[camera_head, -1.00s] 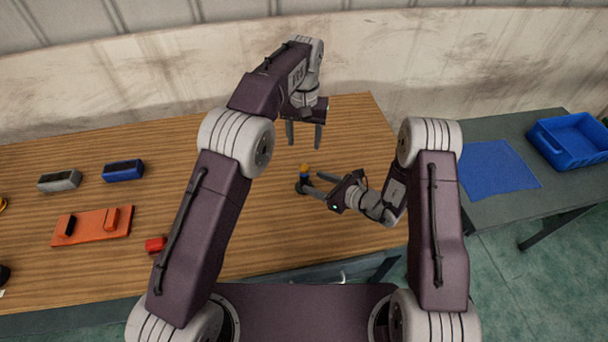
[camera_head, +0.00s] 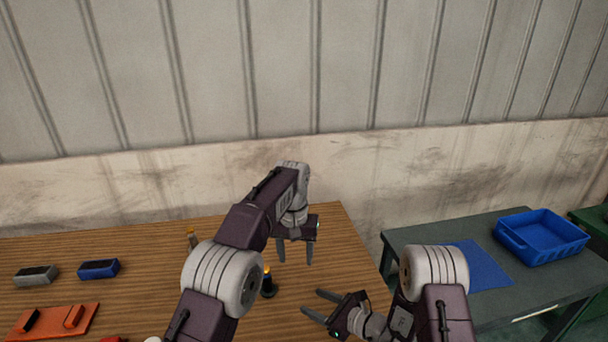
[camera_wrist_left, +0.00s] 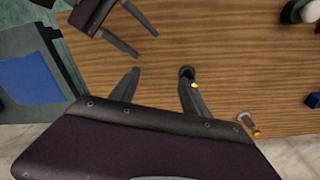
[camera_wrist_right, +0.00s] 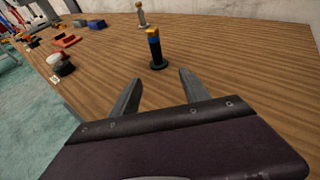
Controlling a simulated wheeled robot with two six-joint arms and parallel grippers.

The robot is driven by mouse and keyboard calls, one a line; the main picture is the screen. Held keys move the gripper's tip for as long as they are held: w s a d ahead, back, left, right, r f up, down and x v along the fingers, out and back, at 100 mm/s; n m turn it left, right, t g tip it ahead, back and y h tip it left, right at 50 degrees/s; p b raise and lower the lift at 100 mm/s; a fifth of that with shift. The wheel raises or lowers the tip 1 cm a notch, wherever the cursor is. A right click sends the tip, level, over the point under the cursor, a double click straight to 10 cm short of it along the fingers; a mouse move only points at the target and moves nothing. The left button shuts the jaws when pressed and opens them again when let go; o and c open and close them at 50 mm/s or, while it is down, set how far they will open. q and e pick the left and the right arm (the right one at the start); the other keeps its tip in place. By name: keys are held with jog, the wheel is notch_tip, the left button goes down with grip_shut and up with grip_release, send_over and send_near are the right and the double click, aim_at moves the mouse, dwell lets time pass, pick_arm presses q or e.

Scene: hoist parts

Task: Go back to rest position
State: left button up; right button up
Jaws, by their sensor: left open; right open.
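My left gripper (camera_head: 294,252) is open and empty above the back right part of the wooden table, fingers pointing down. My right gripper (camera_head: 312,303) is open and empty, lower and nearer, its fingers pointing left. A dark cylinder with a yellow-orange top (camera_head: 268,283) stands upright on the table between them, apart from the right fingers; it also shows in the right wrist view (camera_wrist_right: 156,48). In the left wrist view the right gripper's fingers (camera_wrist_left: 135,30) show at the top, and nothing is between the left fingers (camera_wrist_left: 160,88).
A second slim post (camera_head: 192,238) stands farther back. Grey (camera_head: 36,275) and blue (camera_head: 99,268) blocks and an orange plate (camera_head: 52,321) lie at the left. A side table holds a blue mat (camera_head: 478,267) and a blue bin (camera_head: 541,237). A wall rises behind.

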jog(key=s+a+r+n+g+y, duration=0.1)
jog(key=s+a+r+n+g, duration=0.15)
jog(key=r, duration=0.35)
jog(key=s+a+r+n+g+y, duration=0.1)
jog(key=s+a+r+n, duration=0.15)
jog(key=r+n, duration=0.2)
pick_arm(q)
jog(key=s+a+r+n, duration=0.2)
jog(key=s+a, duration=0.7)
jog(key=a, duration=0.4)
pick_arm(e)
jog(key=s+a+r+n+g, duration=0.1)
jog(key=s+r+n+g, duration=0.1)
jog(key=s+n+g, duration=0.35)
jog(key=s+d+f+n+g+h, duration=0.1)
jog(key=s+d+f+n+h, duration=0.4)
jog(key=s+d+n+h, duration=0.45)
pick_arm(q)
jog(key=s+a+f, duration=0.3)
jog(key=s+f, duration=0.9)
jog(key=s, duration=0.3)
jog(key=shift+a+f, duration=0.25)
jog(key=shift+a, duration=0.15)
pick_arm(e)
jog(key=d+f+n+t+h, duration=0.1)
jog(key=d+f+n+h, duration=0.1)
jog(key=d, duration=0.7)
jog(key=shift+s+d+n+t+h, duration=0.3)
jog(key=shift+d+n+t+h, duration=0.1)
jog(key=shift+n+h, duration=0.2)
